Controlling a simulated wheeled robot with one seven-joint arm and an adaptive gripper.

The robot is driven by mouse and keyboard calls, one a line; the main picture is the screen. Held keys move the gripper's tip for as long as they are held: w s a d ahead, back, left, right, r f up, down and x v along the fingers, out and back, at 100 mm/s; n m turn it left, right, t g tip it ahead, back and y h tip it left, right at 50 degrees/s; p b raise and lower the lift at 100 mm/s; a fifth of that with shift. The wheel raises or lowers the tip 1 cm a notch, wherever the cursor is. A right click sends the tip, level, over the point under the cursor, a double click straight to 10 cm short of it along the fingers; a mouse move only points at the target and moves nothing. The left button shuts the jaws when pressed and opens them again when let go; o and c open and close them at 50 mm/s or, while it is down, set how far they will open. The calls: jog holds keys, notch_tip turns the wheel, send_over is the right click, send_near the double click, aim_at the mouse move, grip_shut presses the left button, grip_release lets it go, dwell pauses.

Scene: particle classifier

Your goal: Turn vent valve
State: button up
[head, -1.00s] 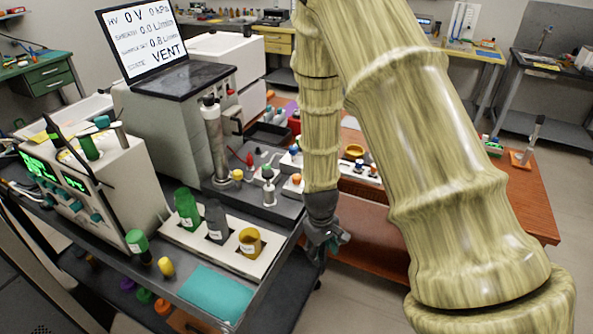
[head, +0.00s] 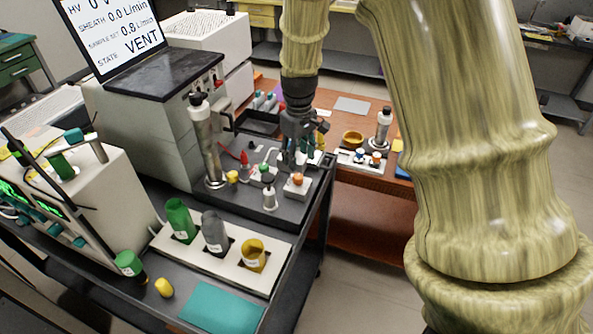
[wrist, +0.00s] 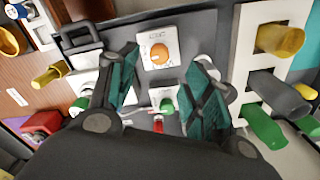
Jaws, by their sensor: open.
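An orange knob (head: 297,179) sits on a white block on the dark plate of the cart. In the wrist view the orange knob (wrist: 159,54) shows ahead of the fingers, with a small label beside it too blurred to read. A green knob (head: 264,168) on another pale block and a red part (head: 244,158) stand to its left. I cannot tell by label which knob is the vent valve. My gripper (head: 300,148) is above the far right part of the plate, pointing down. In the wrist view its teal fingers (wrist: 162,80) are apart and empty, with the green knob (wrist: 167,105) between them.
A tall metal cylinder (head: 204,145) stands left of the knobs. A white rack (head: 200,262) with green, grey and yellow containers is in front. The monitor (head: 110,35) reads STATE VENT. A small-valve block (head: 360,163) and a yellow bowl (head: 352,138) are on the table at right.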

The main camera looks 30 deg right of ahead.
aim_at(298, 176)
jog(key=shift+f+p, duration=0.75)
jog(key=shift+f, duration=3.1)
jog(key=shift+w, duration=0.1)
jog(key=c, duration=1.1)
